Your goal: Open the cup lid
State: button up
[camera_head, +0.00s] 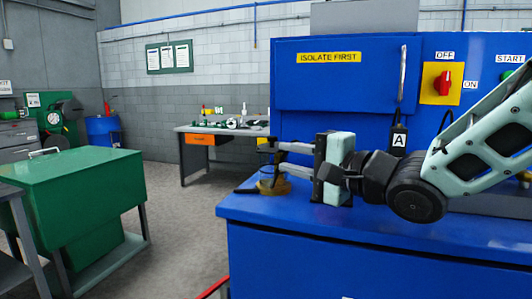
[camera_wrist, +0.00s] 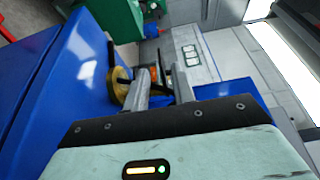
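A round brass-yellow cup (camera_head: 273,186) stands on the front left part of the blue bench top, and it also shows in the wrist view (camera_wrist: 121,84). A dark bar sticks out beside it; I cannot tell whether it belongs to the lid. The lid is too small and too covered by my fingers to make out. My gripper (camera_head: 272,157) reaches from the right, with its fingers level, at and just above the cup. In the wrist view the two grey fingers (camera_wrist: 158,78) stand apart with background showing between them. The cup is beside the left finger there.
The blue bench (camera_head: 350,232) has a blue cabinet (camera_head: 335,80) at its back and a red switch (camera_head: 444,83) on the right. A green cabinet (camera_head: 80,180) stands at the left. A grey table (camera_head: 200,128) is behind. Floor between is clear.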

aim_at(271, 154)
jog(key=x, duration=0.6)
jog(key=shift+w+a, duration=0.2)
jog(key=shift+w, duration=0.05)
grip_shut()
